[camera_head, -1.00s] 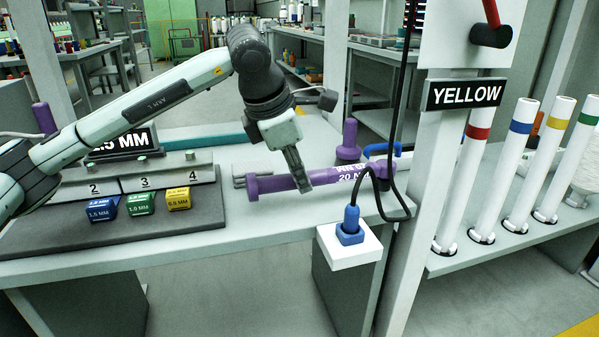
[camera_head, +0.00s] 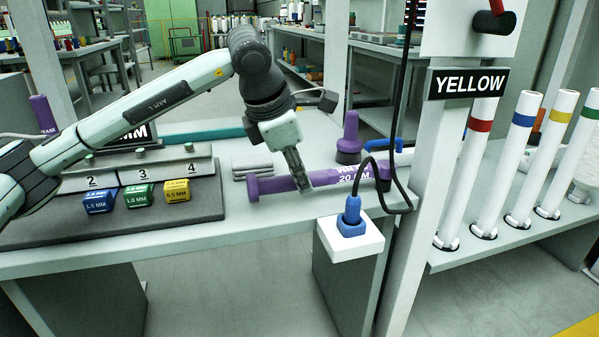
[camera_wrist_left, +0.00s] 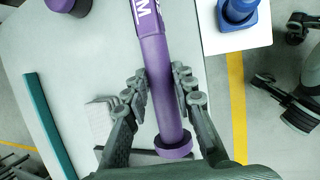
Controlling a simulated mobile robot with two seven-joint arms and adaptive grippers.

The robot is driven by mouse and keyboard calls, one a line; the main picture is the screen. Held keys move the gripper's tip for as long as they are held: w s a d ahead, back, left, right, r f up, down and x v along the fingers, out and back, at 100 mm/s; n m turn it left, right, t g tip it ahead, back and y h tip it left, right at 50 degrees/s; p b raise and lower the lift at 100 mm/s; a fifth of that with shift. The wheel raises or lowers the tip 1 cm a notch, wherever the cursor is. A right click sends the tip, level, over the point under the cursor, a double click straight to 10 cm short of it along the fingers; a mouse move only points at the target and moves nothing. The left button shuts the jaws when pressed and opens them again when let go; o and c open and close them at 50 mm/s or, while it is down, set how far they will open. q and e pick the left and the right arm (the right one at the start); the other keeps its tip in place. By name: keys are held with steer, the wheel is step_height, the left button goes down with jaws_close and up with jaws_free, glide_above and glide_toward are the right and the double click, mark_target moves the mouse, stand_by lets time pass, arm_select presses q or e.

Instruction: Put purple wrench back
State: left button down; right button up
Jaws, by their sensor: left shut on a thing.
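The purple wrench (camera_head: 277,185) is a long purple bar with white lettering ending in "20" and a flared left end. It lies roughly level over the front of the grey bench (camera_head: 225,243); I cannot tell whether it touches the top. My left gripper (camera_head: 303,181) is shut on its handle, left of the lettering. In the left wrist view the handle (camera_wrist_left: 160,85) runs between the two dark fingers (camera_wrist_left: 165,98), with its flared end nearest the palm. The wrench's right end is partly behind black cables. My right gripper is not in view.
A purple upright piece (camera_head: 349,140) stands behind the wrench, beside a blue handle (camera_head: 382,144). A blue plug (camera_head: 351,217) sits on a white box at the front edge. A grey stack (camera_head: 252,164) and a numbered block rack (camera_head: 137,180) are left. A post with a YELLOW sign (camera_head: 466,83) stands right.

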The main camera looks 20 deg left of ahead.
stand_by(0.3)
arm_select(q)
steer(key=c, duration=1.3)
jaws_free()
steer(key=shift+o, duration=0.6)
steer(key=shift+f, duration=0.1)
steer(key=shift+r+p, duration=2.4)
steer(key=shift+r, duration=1.7)
